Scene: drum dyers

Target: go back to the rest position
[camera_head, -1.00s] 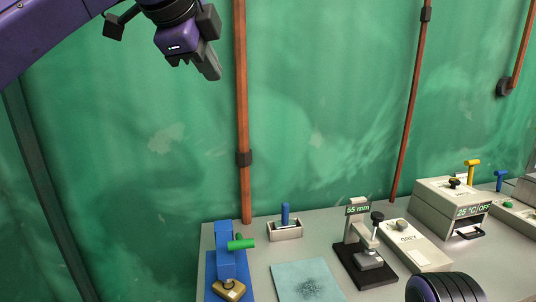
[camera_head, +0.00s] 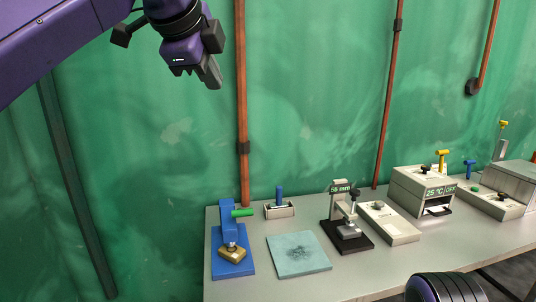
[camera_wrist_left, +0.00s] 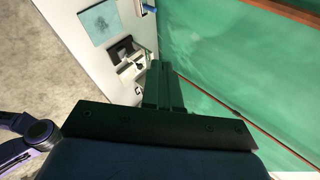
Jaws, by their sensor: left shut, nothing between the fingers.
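My left gripper (camera_head: 209,76) is at the top left of the head view, raised high in front of the green wall and well above the table. Its fingers are together with nothing between them. In the left wrist view its closed fingers (camera_wrist_left: 163,88) point toward the corner between table and wall, touching nothing. My right gripper does not show in the head view; only a dark rounded part of me shows at the bottom right edge.
The grey table (camera_head: 360,272) carries a blue press (camera_head: 228,240) with a brass-coloured block, a teal mat (camera_head: 298,254), a small box with a blue handle (camera_head: 279,210), a gauge stand (camera_head: 346,232) and a white heater box (camera_head: 422,190). Copper pipes (camera_head: 242,110) run up the wall.

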